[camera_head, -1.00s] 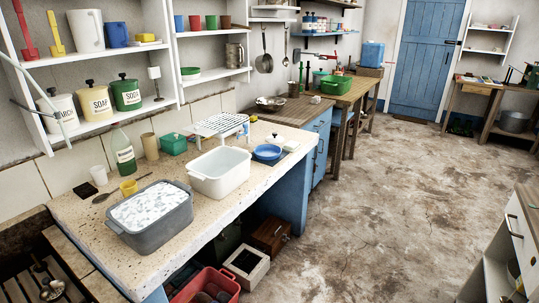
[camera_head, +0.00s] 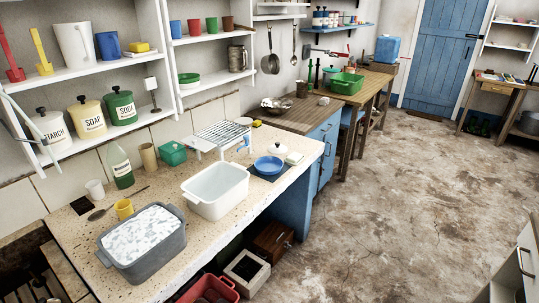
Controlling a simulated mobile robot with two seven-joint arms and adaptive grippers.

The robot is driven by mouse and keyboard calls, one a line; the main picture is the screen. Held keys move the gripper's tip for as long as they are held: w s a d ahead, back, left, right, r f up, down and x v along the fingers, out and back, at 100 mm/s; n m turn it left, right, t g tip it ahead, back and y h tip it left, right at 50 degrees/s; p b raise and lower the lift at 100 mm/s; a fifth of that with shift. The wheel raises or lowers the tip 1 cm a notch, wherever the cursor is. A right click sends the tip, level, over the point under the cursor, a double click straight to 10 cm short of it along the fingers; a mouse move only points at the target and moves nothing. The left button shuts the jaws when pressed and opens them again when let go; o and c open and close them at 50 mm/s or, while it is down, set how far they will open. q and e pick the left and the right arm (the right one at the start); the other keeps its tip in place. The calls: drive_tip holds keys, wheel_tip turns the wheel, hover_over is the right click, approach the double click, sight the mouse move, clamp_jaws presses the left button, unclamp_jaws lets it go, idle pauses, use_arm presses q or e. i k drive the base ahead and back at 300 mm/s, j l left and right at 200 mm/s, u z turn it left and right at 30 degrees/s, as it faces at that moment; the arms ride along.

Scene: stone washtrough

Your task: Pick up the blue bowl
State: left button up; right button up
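A blue bowl (camera_head: 268,165) sits near the front edge of the speckled stone counter (camera_head: 169,195), on a dark mat, to the right of a white basin (camera_head: 215,191). A white lid with a dark knob (camera_head: 278,149) is just behind it and a pale block (camera_head: 294,158) is to its right. Neither of my grippers shows in the head view.
A grey tub of suds (camera_head: 143,240) stands at the counter's left front. A wire rack (camera_head: 221,135) stands behind the white basin. Shelves with canisters and cups hang above. A wooden box (camera_head: 272,243) and red crate (camera_head: 209,290) sit below. The floor at right is clear.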

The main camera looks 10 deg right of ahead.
sight(268, 165)
drive_tip(key=i+l+u, duration=0.15)
drive_tip(key=i+l, duration=0.55)
drive_tip(key=l, duration=0.15)
drive_tip(key=i+l, duration=0.2)
drive_tip(key=l, duration=0.15)
drive_tip(key=i+l+u, duration=0.1)
drive_tip(key=l, duration=0.3)
drive_tip(key=i+l, duration=0.3)
drive_tip(key=i+l+u, duration=0.1)
drive_tip(key=l, duration=0.35)
drive_tip(key=i+l+u, duration=0.1)
drive_tip(key=i+l, duration=0.2)
drive_tip(key=l, duration=0.1)
